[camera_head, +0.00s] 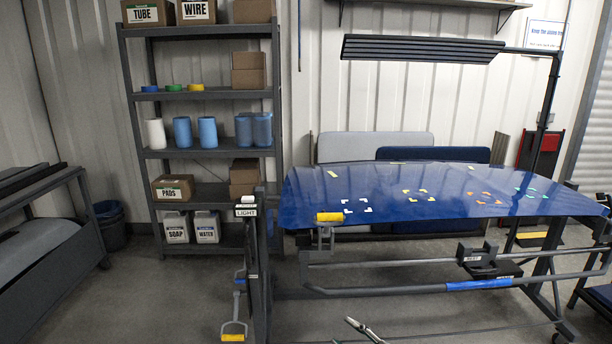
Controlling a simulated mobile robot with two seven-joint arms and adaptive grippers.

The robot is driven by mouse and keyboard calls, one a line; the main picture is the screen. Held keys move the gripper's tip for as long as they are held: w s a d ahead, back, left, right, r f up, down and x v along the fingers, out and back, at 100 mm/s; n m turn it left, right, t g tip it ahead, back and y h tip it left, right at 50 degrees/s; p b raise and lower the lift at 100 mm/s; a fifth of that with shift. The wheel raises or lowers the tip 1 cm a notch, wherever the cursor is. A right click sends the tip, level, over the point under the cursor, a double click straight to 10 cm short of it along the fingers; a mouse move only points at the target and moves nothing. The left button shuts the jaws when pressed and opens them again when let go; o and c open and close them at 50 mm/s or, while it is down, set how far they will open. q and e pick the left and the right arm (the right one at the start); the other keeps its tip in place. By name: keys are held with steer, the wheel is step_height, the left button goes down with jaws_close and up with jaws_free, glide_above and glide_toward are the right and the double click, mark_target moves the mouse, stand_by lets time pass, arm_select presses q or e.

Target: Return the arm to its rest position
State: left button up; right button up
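Part of my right gripper (366,329) shows at the bottom edge, right of centre, low in front of the blue panel's stand. Only a small dark and silver part of it is visible, and I cannot tell whether it is open or shut. I see nothing held in it. The rest of the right arm is out of frame. My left gripper and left arm are not in view.
A blue panel (400,205) with coloured corner marks lies on a grey stand (385,262). Rods with yellow handles (329,217) hang at its left, by a post labelled LIGHT (246,211). A shelf (205,95) stands behind. Floor at lower left is clear.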

steer(key=s+d+f+m+h, duration=0.1)
steer(key=s+d+f+m, duration=0.1)
steer(key=s+f, duration=0.3)
steer(key=s+d+f+m+h, duration=0.1)
steer(key=s+d+f+m, duration=0.1)
steer(key=s+f+m, duration=0.2)
steer(key=s+f, duration=0.2)
steer(key=s, duration=0.2)
steer(key=shift+s+g, duration=0.4)
steer(key=s+d+f+m, duration=0.1)
steer(key=s+d+f, duration=0.1)
steer(key=s, duration=0.2)
steer(key=s+d+f+m+g+h, duration=0.1)
steer(key=s+d+f, duration=0.1)
steer(key=s, duration=0.2)
steer(key=s+d+f+m+h, duration=0.1)
steer(key=s+f+m, duration=0.1)
steer(key=s, duration=0.2)
steer(key=shift+s+d+g, duration=0.25)
steer(key=shift+d+g, duration=0.05)
steer(key=shift+d, duration=0.1)
steer(key=shift+c, duration=0.3)
